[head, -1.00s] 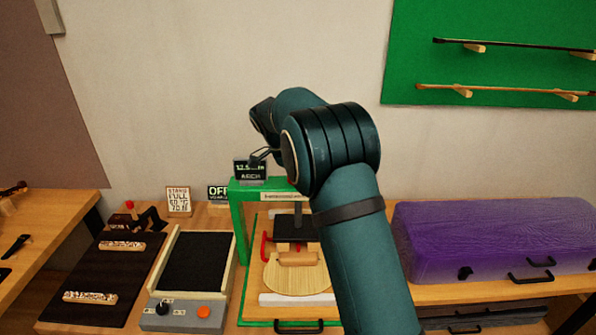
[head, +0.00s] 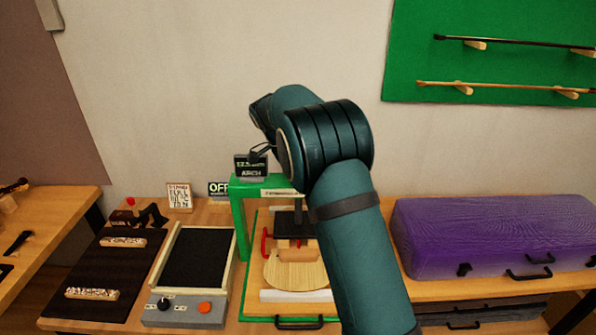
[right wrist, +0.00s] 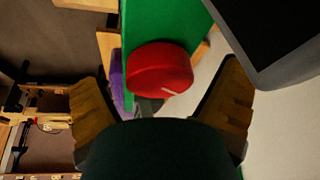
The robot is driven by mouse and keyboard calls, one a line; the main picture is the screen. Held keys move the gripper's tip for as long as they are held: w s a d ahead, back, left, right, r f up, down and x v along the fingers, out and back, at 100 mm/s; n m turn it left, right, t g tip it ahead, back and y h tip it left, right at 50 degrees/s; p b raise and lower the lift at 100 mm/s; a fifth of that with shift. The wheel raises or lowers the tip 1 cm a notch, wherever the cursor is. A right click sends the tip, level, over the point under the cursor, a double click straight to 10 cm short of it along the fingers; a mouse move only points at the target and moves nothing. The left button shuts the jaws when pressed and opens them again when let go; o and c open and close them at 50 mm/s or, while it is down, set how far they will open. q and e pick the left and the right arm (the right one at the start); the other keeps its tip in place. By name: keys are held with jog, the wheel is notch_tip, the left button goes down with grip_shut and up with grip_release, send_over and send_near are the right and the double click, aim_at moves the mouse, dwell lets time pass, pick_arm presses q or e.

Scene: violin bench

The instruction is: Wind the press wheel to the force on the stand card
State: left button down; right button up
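The green press (head: 240,225) stands on the bench behind my right arm. Its red wheel (right wrist: 160,68), with a pale mark on its face, shows in the right wrist view; my arm hides it in the head view. My right gripper (right wrist: 160,78) is open, one finger on each side of the wheel, with no clear contact. A pale wooden plate (head: 285,275) lies in the press under a dark pressing block (head: 290,224). The stand card (head: 180,197) stands at the back left; its figures are too blurred to read surely. My left gripper is out of view.
A small display reading ARCH (head: 250,165) sits on the press. Left of it are an OFF sign (head: 218,189), a dark-topped box with a knob and orange button (head: 200,255), and a dark board (head: 100,270). A purple case (head: 490,235) lies on the right.

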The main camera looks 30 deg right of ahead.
jog(key=shift+r, duration=0.1)
jog(key=v, duration=1.1)
jog(key=shift+a+r, duration=0.15)
jog(key=shift+r, duration=0.25)
dwell(0.9)
